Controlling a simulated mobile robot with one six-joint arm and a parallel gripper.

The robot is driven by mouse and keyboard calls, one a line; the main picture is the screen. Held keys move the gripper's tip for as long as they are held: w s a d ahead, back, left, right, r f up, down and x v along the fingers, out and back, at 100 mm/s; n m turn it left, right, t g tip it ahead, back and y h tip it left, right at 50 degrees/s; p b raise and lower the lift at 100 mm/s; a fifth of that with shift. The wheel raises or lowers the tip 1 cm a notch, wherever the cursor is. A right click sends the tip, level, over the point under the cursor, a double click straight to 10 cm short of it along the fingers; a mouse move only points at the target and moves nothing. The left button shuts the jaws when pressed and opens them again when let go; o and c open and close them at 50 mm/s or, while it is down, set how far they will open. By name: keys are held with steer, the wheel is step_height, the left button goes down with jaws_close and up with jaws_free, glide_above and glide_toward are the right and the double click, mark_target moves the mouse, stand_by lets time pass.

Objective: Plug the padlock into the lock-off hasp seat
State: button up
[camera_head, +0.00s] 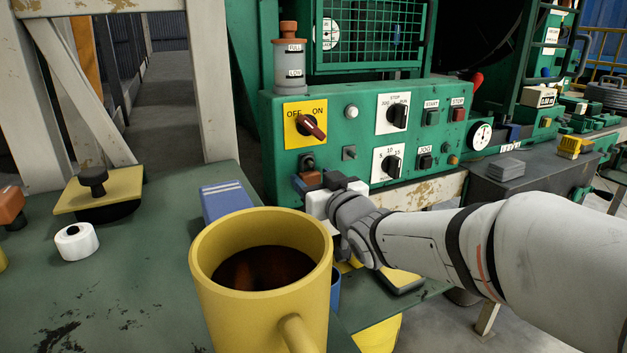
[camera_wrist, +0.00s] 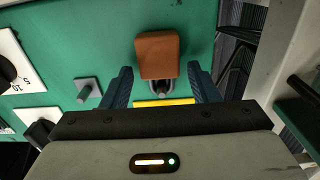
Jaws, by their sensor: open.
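The padlock has a brown-orange body (camera_wrist: 157,53) and a grey metal shackle. In the wrist view it stands against the green panel with its shackle end at the dark hasp seat (camera_wrist: 159,91). How deep the shackle sits cannot be told. My gripper (camera_wrist: 161,73) is open, its blue fingers on either side of the padlock's shackle end with a gap on each side. In the head view the dark seat (camera_head: 307,161) is below the yellow OFF/ON plate, with the padlock (camera_head: 311,178) just under it, partly hidden by my gripper (camera_head: 308,186).
A yellow mug (camera_head: 215,290) of dark liquid stands in front on the green bench (camera_head: 150,260). A blue box (camera_head: 226,199) is behind it. A small square knob (camera_wrist: 87,90) and a dial (camera_head: 391,163) sit beside the seat. A white roll (camera_head: 76,241) is at left.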

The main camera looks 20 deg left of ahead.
steer(key=shift+b+v, duration=0.45)
steer(key=shift+v, duration=1.25)
steer(key=shift+s+d, duration=0.1)
steer(key=v, duration=0.8)
steer(key=w+d+f+m+g+h+p, duration=0.1)
steer(key=d+f+m+h+p, duration=0.15)
steer(key=d+h, duration=0.55)
steer(key=w+d+f+m+h+p, duration=0.1)
steer(key=d+f+m+h+p, duration=0.2)
steer(key=d, duration=1)
steer(key=s+d+f+m+g+h+p, duration=0.1)
steer(key=s+d+f+m+g, duration=0.1)
steer(key=s+d+g, duration=0.2)
steer(key=s+d+f+m+g+h+p, duration=0.1)
steer(key=s+d+f+m+g, duration=0.1)
steer(key=s+d, duration=0.4)
steer(key=s+f+g, duration=0.1)
steer(key=s+g, duration=0.1)
steer(key=s, duration=0.2)
steer(key=shift+d+f+h, duration=0.2)
steer(key=shift+d+h, duration=0.1)
steer(key=shift+h, duration=0.1)
